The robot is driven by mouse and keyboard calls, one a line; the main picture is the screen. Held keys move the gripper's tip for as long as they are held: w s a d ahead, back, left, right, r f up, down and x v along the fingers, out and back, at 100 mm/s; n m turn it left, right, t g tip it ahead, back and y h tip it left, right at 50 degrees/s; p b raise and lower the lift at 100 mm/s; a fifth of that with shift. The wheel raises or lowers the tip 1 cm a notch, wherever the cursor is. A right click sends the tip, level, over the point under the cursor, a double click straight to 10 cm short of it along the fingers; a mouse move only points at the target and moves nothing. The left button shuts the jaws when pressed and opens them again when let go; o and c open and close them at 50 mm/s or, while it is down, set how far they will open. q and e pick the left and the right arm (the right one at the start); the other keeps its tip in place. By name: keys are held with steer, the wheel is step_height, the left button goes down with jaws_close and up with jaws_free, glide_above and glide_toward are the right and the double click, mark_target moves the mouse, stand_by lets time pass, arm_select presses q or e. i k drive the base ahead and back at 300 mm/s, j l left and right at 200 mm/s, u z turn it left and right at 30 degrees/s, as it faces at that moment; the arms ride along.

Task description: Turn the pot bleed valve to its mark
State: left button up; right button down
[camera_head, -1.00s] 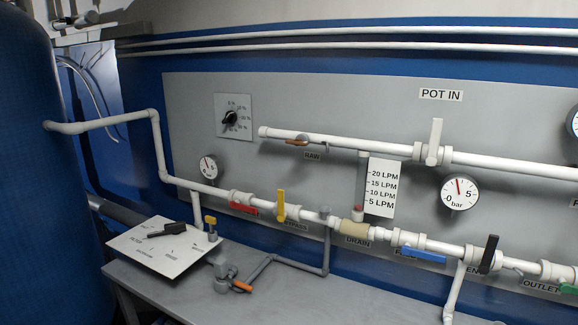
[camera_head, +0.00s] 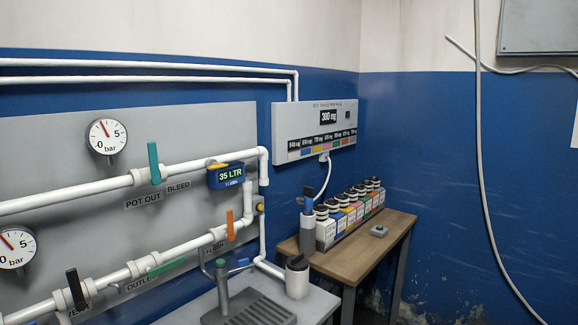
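The upper white pipe (camera_head: 110,188) carries a valve with a teal handle (camera_head: 154,163) that stands upright, across the pipe. Below it are a "POT OUT" label (camera_head: 143,201) and, just to its right, a "BLEED" label (camera_head: 178,187). I cannot tell which fitting the "BLEED" label belongs to, and no position mark is legible. A blue flow meter reading "35 LTR" (camera_head: 230,175) sits on the pipe to the right. Neither gripper shows in the head view.
Lower pipe handles are black (camera_head: 76,289), green (camera_head: 166,267) and orange (camera_head: 230,225). Two gauges (camera_head: 107,137) are on the panel. A grey drip tray (camera_head: 250,308) and a white cup (camera_head: 297,277) stand below. A wooden table (camera_head: 388,232) holds several bottles at the right.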

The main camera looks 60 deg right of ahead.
mark_target(216, 165)
steer(key=z, duration=1.55)
